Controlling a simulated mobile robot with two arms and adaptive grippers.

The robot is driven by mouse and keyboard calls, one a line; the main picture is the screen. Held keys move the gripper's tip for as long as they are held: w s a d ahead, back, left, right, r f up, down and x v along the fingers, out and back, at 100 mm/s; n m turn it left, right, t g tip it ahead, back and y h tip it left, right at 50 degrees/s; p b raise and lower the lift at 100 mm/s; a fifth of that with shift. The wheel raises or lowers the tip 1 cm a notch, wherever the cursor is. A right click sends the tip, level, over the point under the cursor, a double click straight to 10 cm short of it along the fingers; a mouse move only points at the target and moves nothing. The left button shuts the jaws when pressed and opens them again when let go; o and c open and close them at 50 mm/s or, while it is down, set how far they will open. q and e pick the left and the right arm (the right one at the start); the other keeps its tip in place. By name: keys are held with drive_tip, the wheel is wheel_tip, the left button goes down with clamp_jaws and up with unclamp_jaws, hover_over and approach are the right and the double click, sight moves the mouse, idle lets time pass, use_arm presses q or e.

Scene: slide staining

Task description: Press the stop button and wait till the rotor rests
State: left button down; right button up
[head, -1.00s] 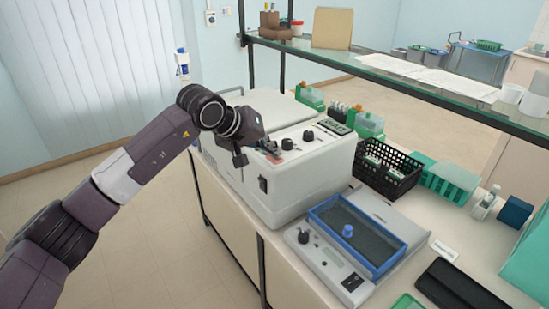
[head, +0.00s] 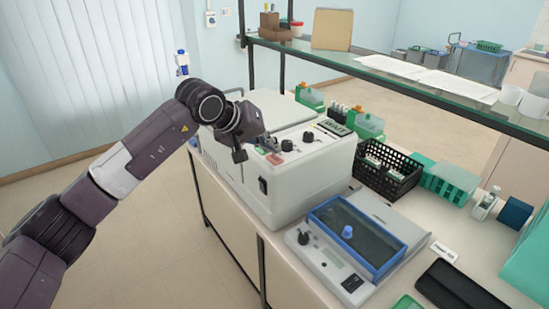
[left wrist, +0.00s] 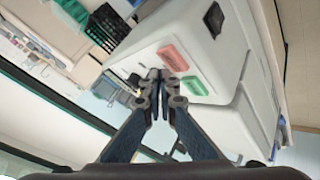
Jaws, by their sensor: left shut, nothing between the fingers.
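The white centrifuge (head: 315,185) stands on the bench with its lid shut, so the rotor is hidden. Its sloping panel has dark knobs and a small display (head: 334,127) that seems to read "WAIT". In the left wrist view a red button (left wrist: 173,57) and a green button (left wrist: 194,85) sit side by side on the panel. The red one also shows in the head view (head: 274,158). My left gripper (left wrist: 158,74) is shut and empty, its tips beside the buttons, apparently just off the panel. My right gripper is not in view.
A device with a blue-framed basin (head: 375,268) stands in front of the centrifuge. A black basket (head: 405,180) and green racks (head: 447,182) are to the right. A glass shelf (head: 430,92) runs above the bench's back side.

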sight(272, 159)
use_arm(q)
drive_tip(key=shift+r+p, duration=1.05)
drive_tip(key=shift+r, duration=1.45)
